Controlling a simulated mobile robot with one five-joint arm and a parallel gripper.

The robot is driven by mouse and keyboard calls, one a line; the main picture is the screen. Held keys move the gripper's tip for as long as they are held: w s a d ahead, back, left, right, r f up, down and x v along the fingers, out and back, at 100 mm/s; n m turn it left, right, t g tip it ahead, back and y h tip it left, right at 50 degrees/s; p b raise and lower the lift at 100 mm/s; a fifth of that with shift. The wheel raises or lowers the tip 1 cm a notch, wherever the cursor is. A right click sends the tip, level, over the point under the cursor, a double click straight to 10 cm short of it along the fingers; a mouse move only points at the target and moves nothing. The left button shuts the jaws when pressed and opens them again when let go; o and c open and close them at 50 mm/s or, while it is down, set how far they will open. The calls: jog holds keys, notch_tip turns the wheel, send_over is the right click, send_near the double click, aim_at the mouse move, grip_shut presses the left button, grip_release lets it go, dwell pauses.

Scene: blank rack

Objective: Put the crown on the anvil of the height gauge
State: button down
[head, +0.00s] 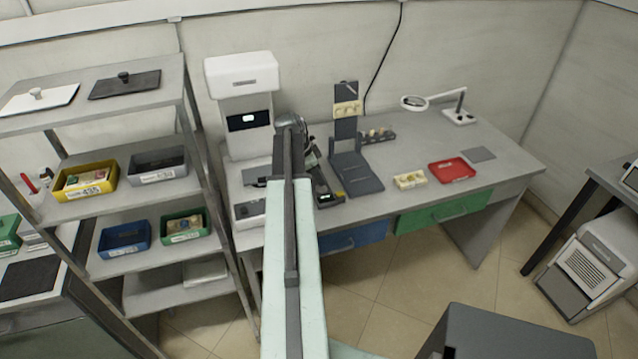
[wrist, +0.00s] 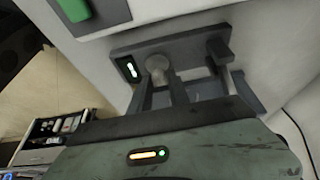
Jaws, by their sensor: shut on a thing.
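My gripper (head: 290,124) is at the far end of my arm, in front of the white machine at the back of the bench. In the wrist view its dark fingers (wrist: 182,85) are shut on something. A small pale rounded thing (wrist: 157,64) shows by the fingers and may be the crown; its shape is unclear. The head view does not show the crown, as my arm covers that spot. I cannot clearly make out the height gauge or its anvil. A low dark device (head: 324,190) with a yellow spot sits right of my arm, partly hidden by it.
The white machine (head: 241,75) has a lit display, also visible in the wrist view (wrist: 131,69). A dark stand (head: 357,174), a beige block (head: 409,180) and a red tray (head: 452,170) are on the bench. Shelves with bins stand left.

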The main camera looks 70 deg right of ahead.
notch_tip(320, 180, down, 2)
jog(key=shift+f+b, duration=0.25)
jog(key=shift+b, duration=0.2)
jog(key=shift+r, duration=0.2)
jog(key=shift+s+f, duration=0.1)
jog(key=c, duration=1.2)
grip_release()
jog(key=shift+c, duration=0.2)
